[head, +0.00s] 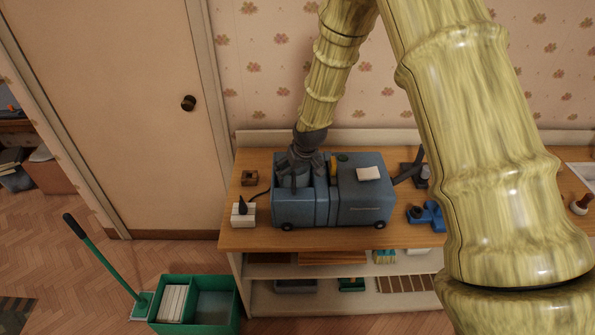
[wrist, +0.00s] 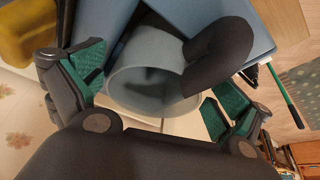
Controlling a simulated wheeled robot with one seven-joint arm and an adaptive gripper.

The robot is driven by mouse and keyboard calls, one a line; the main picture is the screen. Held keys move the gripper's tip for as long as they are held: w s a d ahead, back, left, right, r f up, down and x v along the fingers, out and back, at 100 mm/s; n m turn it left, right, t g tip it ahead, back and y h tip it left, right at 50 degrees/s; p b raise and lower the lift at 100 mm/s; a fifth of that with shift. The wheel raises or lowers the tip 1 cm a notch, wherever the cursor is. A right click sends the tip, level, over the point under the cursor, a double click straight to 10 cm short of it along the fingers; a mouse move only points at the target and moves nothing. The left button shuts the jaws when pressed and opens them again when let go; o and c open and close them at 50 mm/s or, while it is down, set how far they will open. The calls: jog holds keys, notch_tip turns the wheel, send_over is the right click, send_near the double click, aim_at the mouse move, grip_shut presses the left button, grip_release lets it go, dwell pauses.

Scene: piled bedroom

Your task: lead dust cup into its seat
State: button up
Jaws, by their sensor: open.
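The blue vacuum body (head: 365,212) stands on the wooden shelf top, with its open left section under my gripper (head: 307,172). In the wrist view, the dust cup (wrist: 140,78) is a grey-blue round cup with a thick dark handle (wrist: 220,55) at its right. My gripper is open there, its green-padded fingers (wrist: 155,95) on either side of the cup, with no clear contact. Blue walls of the body show beside and behind the cup. In the head view my gripper and wrist hide most of the cup; I cannot tell how deep it sits.
A white block with a black cone (head: 243,213) and a small brown box (head: 249,177) lie left of the body. Blue parts (head: 427,215) and a dark hose (head: 408,175) are at its right. A green bin (head: 212,307) stands on the floor. The wall is close behind.

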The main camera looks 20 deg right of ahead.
jog(key=shift+p+v, duration=0.85)
jog(key=shift+v, duration=0.75)
dwell(0.4)
jog(key=p+v, duration=0.5)
jog(key=v, duration=0.4)
dwell(0.8)
jog(key=shift+f, duration=0.15)
jog(key=s+f+g, duration=0.2)
jog(key=s+f, duration=1.6)
jog(key=s+f+m+g, duration=0.1)
jog(key=s+f, duration=0.3)
jog(key=s, duration=0.9)
jog(key=s+f+g, duration=0.1)
jog(key=s+f, duration=0.4)
jog(key=s, duration=0.7)
notch_tip(320, 180, down, 15)
jog(key=b, duration=1.4)
jog(key=shift+s+a+r+b, duration=0.15)
jog(key=shift+a+r+b, duration=0.05)
jog(key=shift+a+b, duration=0.1)
